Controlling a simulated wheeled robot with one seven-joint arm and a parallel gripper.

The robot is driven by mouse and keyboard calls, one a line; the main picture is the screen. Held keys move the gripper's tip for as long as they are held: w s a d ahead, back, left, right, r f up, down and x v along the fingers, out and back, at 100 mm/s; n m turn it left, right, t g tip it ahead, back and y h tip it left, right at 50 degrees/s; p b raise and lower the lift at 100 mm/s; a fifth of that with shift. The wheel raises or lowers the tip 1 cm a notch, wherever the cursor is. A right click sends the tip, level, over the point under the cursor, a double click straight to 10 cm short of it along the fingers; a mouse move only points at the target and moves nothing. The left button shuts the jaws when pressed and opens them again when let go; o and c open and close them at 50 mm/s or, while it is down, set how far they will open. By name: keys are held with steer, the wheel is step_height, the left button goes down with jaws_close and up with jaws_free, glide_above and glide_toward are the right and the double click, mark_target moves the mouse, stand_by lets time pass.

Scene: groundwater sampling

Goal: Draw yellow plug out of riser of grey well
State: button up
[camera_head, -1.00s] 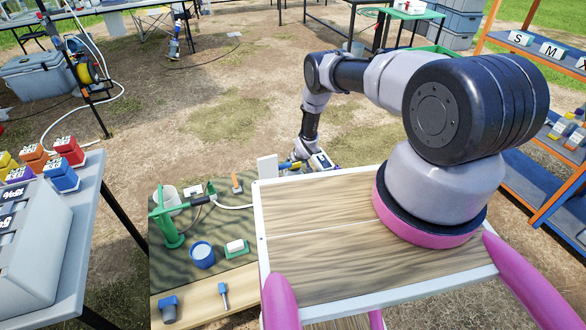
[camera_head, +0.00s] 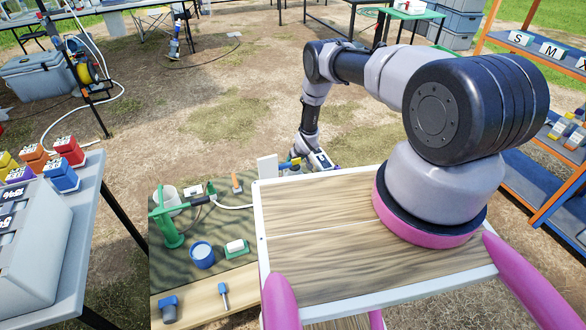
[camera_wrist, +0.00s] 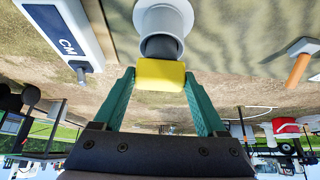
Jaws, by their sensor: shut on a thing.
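In the wrist view, the yellow plug (camera_wrist: 160,75) sits between the two green fingertips of my gripper (camera_wrist: 159,78). The fingers are shut on its yellow head from both sides. A dark round body shows between the yellow head and the mouth of the grey riser (camera_wrist: 164,19). How far that body still reaches into the riser is hidden. In the head view, a bit of yellow shows by my gripper (camera_head: 299,164), behind the wooden top; the riser cannot be made out there.
A white and blue box marked CM (camera_wrist: 62,36) stands beside the riser. An orange-handled tool (camera_wrist: 298,68) lies on the other side. In the head view, a green pump (camera_head: 170,228), a blue cup (camera_head: 202,254) and a white-rimmed wooden top (camera_head: 330,205) are nearby.

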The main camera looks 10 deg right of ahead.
steer(key=shift+r, duration=2.45)
